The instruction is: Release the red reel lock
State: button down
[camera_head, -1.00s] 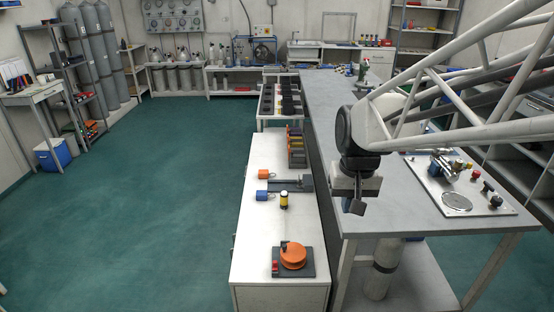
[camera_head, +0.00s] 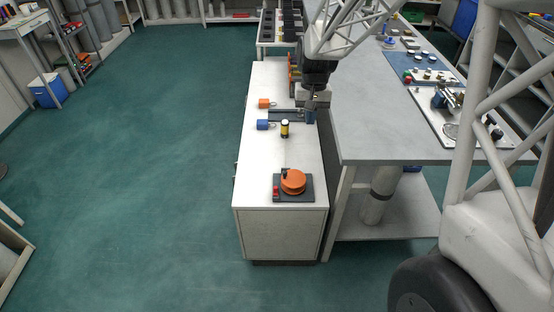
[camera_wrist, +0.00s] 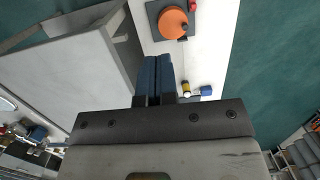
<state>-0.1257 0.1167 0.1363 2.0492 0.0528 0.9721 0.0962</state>
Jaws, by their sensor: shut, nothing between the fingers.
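The red reel lock (camera_head: 276,191) is a small red piece at the left edge of a dark base plate (camera_head: 306,194). An orange reel (camera_head: 293,181) with a dark knob sits on the same plate, near the front end of the white cabinet. My gripper (camera_head: 311,117) is above the cabinet's right edge, farther back than the reel and apart from it. In the wrist view its blue fingers (camera_wrist: 156,60) are together and empty. The orange reel (camera_wrist: 173,23) and the red lock (camera_wrist: 192,5) show beyond the fingertips, with the lock close to the upper edge.
A yellow-and-black cylinder (camera_head: 285,129), a blue padlock-like piece (camera_head: 264,125) and an orange one (camera_head: 265,103) stand on the white cabinet (camera_head: 262,180) behind the reel. The higher grey workbench (camera_head: 375,148) runs along its right side. The cabinet top around the reel is clear.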

aim_at(276, 190)
jog(key=w+a+f+g, duration=0.1)
jog(key=w+a+f, duration=0.2)
jog(key=w+f, duration=0.2)
jog(key=w+a+f+g, duration=0.1)
jog(key=w+a+f, duration=0.2)
jog(key=f, duration=0.9)
jog(key=w+a+f, duration=0.3)
jog(key=w+f, duration=0.3)
jog(key=f, duration=0.3)
jog(key=shift+w+a+g, duration=0.35)
jog(key=shift+g, duration=0.05)
jog(key=shift+f, duration=0.25)
jog(key=x, duration=0.9)
jog(key=shift+d, duration=0.15)
jog(key=s, duration=0.2)
jog(key=shift+s+f, duration=0.35)
jog(key=shift+s, duration=0.85)
jog(key=shift+s, duration=0.15)
